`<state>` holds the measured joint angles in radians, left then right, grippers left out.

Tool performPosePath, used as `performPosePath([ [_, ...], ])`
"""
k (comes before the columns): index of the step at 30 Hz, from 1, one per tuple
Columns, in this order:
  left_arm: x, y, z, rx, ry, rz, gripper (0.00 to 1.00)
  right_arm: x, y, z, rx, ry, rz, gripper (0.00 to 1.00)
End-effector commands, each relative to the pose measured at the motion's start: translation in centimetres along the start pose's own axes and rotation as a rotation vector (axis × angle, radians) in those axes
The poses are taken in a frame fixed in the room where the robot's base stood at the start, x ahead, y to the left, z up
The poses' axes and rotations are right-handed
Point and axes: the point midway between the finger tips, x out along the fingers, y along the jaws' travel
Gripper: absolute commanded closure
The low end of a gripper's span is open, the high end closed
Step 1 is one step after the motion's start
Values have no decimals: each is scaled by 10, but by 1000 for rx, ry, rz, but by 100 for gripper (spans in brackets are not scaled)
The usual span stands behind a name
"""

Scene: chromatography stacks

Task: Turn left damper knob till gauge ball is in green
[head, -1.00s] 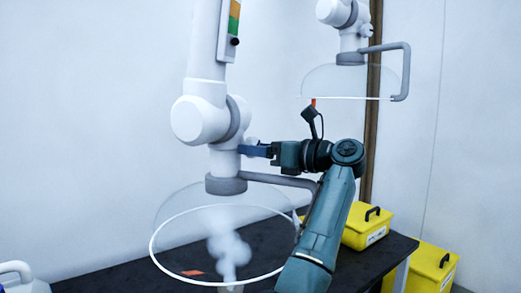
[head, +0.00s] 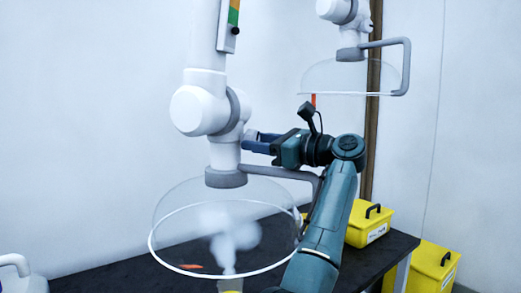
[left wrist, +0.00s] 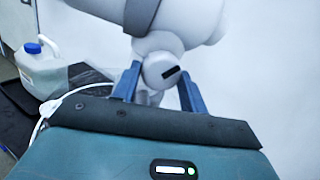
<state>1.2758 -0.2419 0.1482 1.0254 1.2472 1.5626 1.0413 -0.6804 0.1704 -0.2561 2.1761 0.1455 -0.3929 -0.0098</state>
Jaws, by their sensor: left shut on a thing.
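The left extraction arm is white, with a clear hood (head: 165,205) below it. Its gauge (head: 231,15) is partly cut off by the head view's top edge. The dark gauge ball (head: 236,31) sits below the green band, in the pale lower part. My left gripper (head: 247,140) is shut on the damper knob at the arm's lower joint. The fingers hide the knob in the head view. In the left wrist view the white round knob (left wrist: 160,72), with a slanted black mark, is between the blue fingers. My right gripper is not in view.
A second clear hood (head: 345,75) hangs at the back right. Pale smoke (head: 235,235) rises under the left hood over the dark table (head: 110,285). Yellow boxes (head: 368,222) stand at the right. A white jug (left wrist: 42,68) shows at the left.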

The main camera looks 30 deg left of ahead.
Motion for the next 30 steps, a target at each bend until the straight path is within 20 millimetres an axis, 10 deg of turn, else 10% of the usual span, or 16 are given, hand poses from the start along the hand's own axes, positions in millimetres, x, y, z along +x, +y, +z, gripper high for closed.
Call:
performPosePath([
  [14,0,-1,0,-112,-13,0,80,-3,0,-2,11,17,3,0],
  [15,0,-1,0,-112,-13,0,55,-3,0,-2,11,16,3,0],
  [30,-2,-1,-1,-110,-13,0,36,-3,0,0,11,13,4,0],
])
